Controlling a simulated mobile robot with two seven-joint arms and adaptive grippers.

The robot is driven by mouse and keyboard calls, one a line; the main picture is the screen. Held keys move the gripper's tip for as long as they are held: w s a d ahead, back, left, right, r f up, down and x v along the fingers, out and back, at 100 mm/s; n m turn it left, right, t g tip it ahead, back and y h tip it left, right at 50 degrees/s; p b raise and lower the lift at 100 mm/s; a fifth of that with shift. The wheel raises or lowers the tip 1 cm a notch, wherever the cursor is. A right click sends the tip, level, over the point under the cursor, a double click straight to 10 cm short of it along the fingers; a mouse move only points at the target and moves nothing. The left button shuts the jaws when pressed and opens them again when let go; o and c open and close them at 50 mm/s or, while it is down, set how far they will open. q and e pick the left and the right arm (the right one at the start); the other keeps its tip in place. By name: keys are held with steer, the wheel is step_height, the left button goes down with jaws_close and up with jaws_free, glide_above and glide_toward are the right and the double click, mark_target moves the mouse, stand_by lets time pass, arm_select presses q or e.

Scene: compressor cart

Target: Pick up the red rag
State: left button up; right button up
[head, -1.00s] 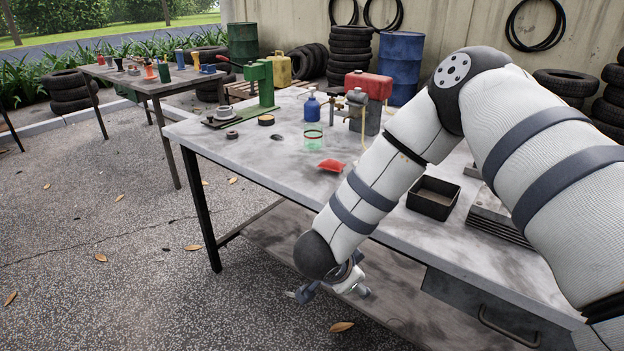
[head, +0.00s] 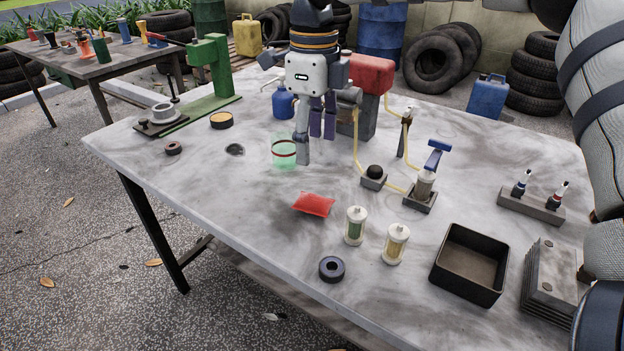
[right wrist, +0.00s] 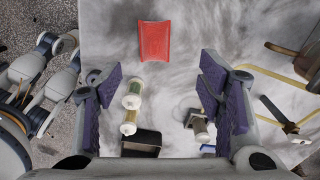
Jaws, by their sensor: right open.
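The red rag (head: 313,204) lies flat on the grey table (head: 230,185), left of two small filter cups. It also shows in the right wrist view (right wrist: 155,41), at the top middle, ahead of the fingers. My right gripper (head: 314,145) is above the table, behind the rag in the head view, fingers pointing down. In the right wrist view its purple-padded fingers (right wrist: 160,92) are spread wide with nothing between them. The rag is apart from the fingers and fully visible. I do not make out my left gripper.
Two filter cups (head: 355,226) (head: 396,243) and a dark ring (head: 331,269) stand near the rag. A green-tinted clear cup (head: 283,152) stands behind it. A red-tanked compressor (head: 368,85) is further back, a black tray (head: 469,264) at right.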

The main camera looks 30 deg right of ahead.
mark_target(316, 199)
steer(key=f, duration=0.4)
steer(key=s+f, duration=0.1)
steer(key=f, duration=0.7)
steer(key=shift+s+a+b, duration=0.15)
steer(key=shift+a+b, duration=0.05)
steer(key=shift+b, duration=0.15)
steer(key=shift+r, duration=0.1)
steer(key=c, duration=1)
